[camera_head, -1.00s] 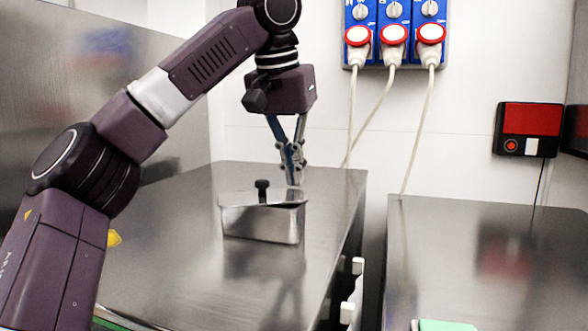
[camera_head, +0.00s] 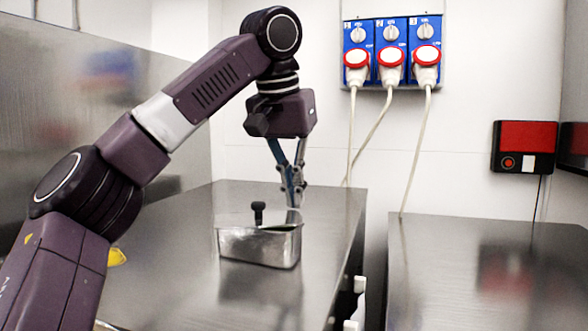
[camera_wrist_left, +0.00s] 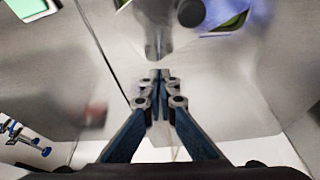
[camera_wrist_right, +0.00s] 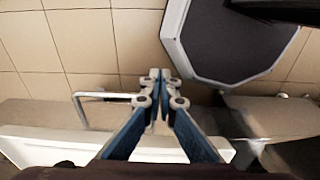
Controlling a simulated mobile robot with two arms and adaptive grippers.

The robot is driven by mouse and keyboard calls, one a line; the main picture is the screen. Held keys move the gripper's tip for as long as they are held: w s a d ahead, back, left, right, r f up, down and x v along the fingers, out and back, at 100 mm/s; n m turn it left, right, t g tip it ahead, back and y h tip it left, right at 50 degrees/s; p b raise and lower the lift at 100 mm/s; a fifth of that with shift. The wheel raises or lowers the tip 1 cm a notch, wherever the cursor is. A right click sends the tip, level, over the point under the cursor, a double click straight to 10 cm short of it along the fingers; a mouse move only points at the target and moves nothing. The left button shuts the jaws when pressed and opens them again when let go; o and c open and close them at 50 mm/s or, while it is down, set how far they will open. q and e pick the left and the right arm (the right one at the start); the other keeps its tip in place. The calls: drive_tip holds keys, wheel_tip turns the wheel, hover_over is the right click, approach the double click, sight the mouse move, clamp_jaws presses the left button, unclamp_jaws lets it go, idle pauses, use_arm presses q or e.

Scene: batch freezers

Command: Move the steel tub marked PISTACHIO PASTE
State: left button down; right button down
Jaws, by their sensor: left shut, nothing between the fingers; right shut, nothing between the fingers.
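The steel tub (camera_head: 258,247) stands on the left steel counter in the head view, with a black knob (camera_head: 258,212) above its rim. No lettering is readable on it. Part of it shows at the top of the left wrist view (camera_wrist_left: 155,35). My left gripper (camera_head: 295,204) points down at the tub's right end, its fingers shut and empty. From the head view I cannot tell whether the tips touch the tub. In the left wrist view the closed fingertips (camera_wrist_left: 160,76) are close to the tub.
The left steel counter (camera_head: 175,275) is mostly clear around the tub. A gap separates it from the right counter (camera_head: 480,270). Blue socket boxes (camera_head: 390,50) with hanging cables and a red-black box (camera_head: 524,147) are on the back wall. A yellow item (camera_head: 116,257) shows behind my left arm.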

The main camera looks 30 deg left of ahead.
use_arm(q)
drive_tip(key=shift+w+d+r, duration=0.15)
drive_tip(key=shift+w+r, duration=0.05)
drive_tip(key=shift+w, duration=0.9)
drive_tip(key=v, duration=1)
drive_tip(key=shift+s+a, duration=0.25)
drive_tip(key=shift+a, duration=0.1)
drive_tip(key=shift+r, duration=0.15)
drive_tip(key=shift+d, duration=0.1)
